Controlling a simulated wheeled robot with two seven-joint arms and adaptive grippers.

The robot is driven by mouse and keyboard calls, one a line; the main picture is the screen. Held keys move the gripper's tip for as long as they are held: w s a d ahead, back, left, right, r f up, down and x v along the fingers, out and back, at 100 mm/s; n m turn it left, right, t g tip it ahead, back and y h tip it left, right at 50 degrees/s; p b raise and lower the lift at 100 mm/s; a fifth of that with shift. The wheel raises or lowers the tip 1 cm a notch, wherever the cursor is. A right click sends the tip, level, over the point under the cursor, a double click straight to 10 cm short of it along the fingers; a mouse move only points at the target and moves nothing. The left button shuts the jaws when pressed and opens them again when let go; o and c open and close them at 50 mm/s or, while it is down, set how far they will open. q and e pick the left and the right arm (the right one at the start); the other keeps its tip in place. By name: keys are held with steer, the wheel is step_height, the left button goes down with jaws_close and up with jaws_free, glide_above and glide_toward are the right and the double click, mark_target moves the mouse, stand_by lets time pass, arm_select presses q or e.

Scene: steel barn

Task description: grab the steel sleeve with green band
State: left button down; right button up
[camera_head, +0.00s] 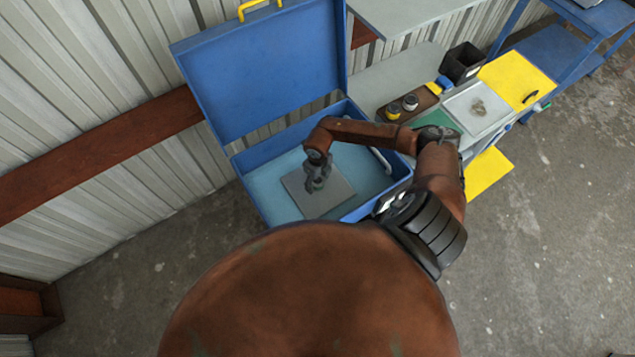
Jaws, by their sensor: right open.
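My right gripper (317,184) points down inside the open blue chest (262,197), low over a grey square plate (337,200). It is open. A small bit of green (316,188) shows at its fingertips, seemingly the green band of the steel sleeve. The fingers hide most of the sleeve, and I cannot tell whether they touch it. My right arm crosses the chest's right side. My left gripper is not in view.
The chest's raised lid (260,70) stands against the corrugated wall. To the right, a brown tray (420,108) holds small cylinders with yellow parts, near a black bin (461,62) and a yellow panel (515,80).

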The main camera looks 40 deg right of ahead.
steer(key=c, duration=1.4)
steer(key=shift+c, duration=0.9)
steer(key=shift+r, duration=0.15)
